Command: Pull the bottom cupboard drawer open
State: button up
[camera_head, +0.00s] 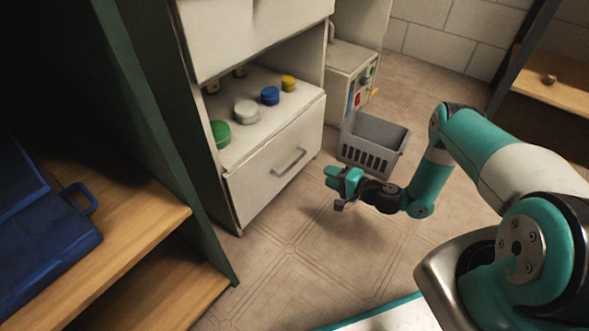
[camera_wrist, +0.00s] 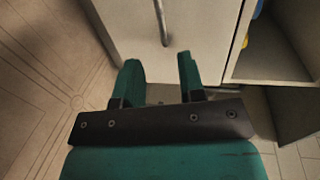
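The white cupboard's bottom drawer (camera_head: 255,175) looks closed, its pale front flush with the cupboard below an open shelf. A metal bar handle (camera_head: 290,161) is on that front. In the wrist view the drawer front (camera_wrist: 198,35) is ahead, and the handle (camera_wrist: 161,22) lies beyond the fingertips, roughly in line with the gap between them. My gripper (camera_head: 334,187) is in front of the drawer, to the right of the handle and apart from it. In the wrist view my gripper (camera_wrist: 159,72) is open, with nothing between its green fingers.
Green, white, blue and yellow round containers (camera_head: 246,111) stand on the shelf above the drawer. A grey slotted basket (camera_head: 372,140) is on the floor behind my gripper. A wooden shelf unit (camera_head: 125,228) holds a blue case (camera_head: 50,240) at left. The tiled floor (camera_head: 300,240) in front is clear.

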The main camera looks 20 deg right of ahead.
aim_at(294, 162)
jog(key=b+x, duration=0.7)
jog(key=x, duration=0.7)
grip_shut()
